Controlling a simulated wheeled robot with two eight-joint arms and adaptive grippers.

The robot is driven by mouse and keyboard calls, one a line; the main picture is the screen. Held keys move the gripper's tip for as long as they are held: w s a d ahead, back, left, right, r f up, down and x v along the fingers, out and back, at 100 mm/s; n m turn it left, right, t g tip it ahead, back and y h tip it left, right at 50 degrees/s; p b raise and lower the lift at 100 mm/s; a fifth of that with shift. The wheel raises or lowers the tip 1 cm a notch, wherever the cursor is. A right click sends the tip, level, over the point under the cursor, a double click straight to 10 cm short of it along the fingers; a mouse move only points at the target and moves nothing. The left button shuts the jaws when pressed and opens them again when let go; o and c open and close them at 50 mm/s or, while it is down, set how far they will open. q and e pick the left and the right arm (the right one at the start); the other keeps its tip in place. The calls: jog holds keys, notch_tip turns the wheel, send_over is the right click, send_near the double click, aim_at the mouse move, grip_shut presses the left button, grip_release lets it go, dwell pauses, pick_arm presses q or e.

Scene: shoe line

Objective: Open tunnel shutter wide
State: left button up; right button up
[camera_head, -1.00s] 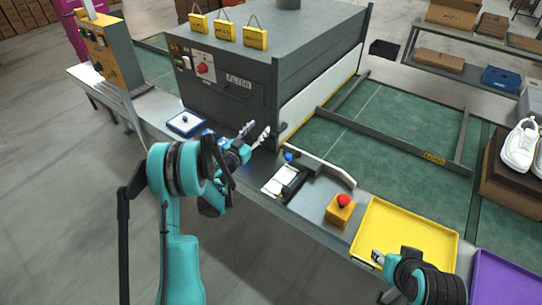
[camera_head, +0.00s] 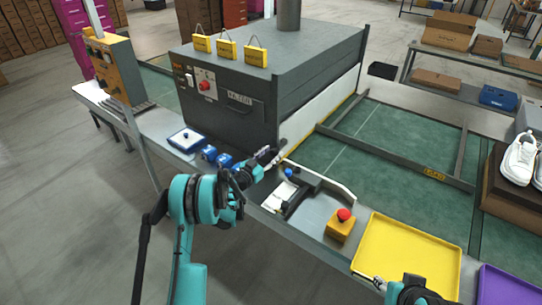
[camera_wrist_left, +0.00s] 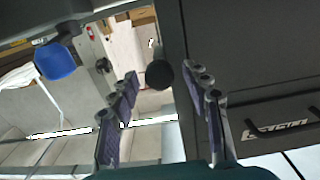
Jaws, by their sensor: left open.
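The tunnel (camera_head: 225,115) is a large dark grey box at the back of the line. A long white panel (camera_head: 322,112), which may be its shutter, covers its right side. My left gripper (camera_head: 270,156) is open beside the tunnel's near right corner. In the left wrist view, a dark round knob (camera_wrist_left: 158,74) appears between the open fingers (camera_wrist_left: 166,80); contact cannot be told. The tunnel's dark face with a handle (camera_wrist_left: 283,127) is to the right there. My right gripper (camera_head: 381,283) is partly visible at the bottom, near the yellow tray; its opening is unclear.
A blue knob (camera_head: 289,171) stands just right of my left gripper and shows in the wrist view (camera_wrist_left: 56,62). A red-topped yellow button box (camera_head: 341,228), a yellow tray (camera_head: 405,253) and small blue blocks (camera_head: 209,153) are nearby. Green belt (camera_head: 390,150) lies beyond.

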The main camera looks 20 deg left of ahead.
pick_arm(q)
grip_shut()
notch_tip(320, 180, up, 19)
jog(key=p, duration=0.8)
grip_release()
jog(key=v, duration=1.2)
